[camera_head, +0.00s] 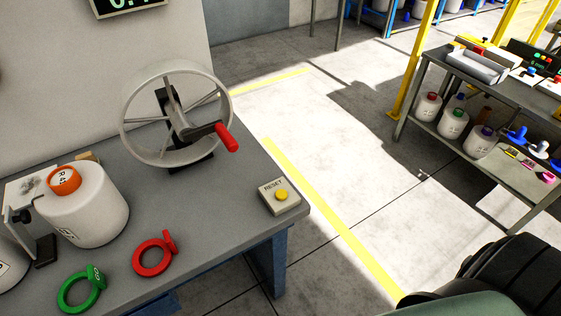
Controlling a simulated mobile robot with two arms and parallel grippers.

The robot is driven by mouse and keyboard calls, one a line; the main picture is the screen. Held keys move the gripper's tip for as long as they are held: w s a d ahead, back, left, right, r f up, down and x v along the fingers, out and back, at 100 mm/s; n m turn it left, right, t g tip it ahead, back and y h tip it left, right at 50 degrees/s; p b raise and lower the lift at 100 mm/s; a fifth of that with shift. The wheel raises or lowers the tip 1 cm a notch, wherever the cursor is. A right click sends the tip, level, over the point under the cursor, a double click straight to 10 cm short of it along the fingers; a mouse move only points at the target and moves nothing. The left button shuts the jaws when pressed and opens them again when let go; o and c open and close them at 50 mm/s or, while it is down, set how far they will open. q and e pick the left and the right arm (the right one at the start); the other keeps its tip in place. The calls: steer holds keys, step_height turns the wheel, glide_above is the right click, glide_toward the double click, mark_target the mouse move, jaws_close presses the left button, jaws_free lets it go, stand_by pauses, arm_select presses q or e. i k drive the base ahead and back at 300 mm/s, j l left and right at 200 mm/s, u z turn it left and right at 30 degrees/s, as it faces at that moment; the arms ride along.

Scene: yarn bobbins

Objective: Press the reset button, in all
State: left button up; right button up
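The reset button (281,195) is a yellow round cap on a small beige box (283,202) marked RESET. The box sits near the right corner of the grey bench (215,227). Nothing touches or covers the button. Neither of my grippers shows in the head view. A dark ribbed part and a grey-green rounded part fill the bottom right corner, and I cannot tell for certain what they are.
A hand wheel (127,125) with a red handle (227,138) stands behind the reset box. A white bobbin (95,215), a red ring (150,268) and a green ring (72,300) are at left. A shelved table (505,92) stands across the open floor.

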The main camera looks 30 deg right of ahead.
mark_target(282, 194)
steer(key=z, duration=0.8)
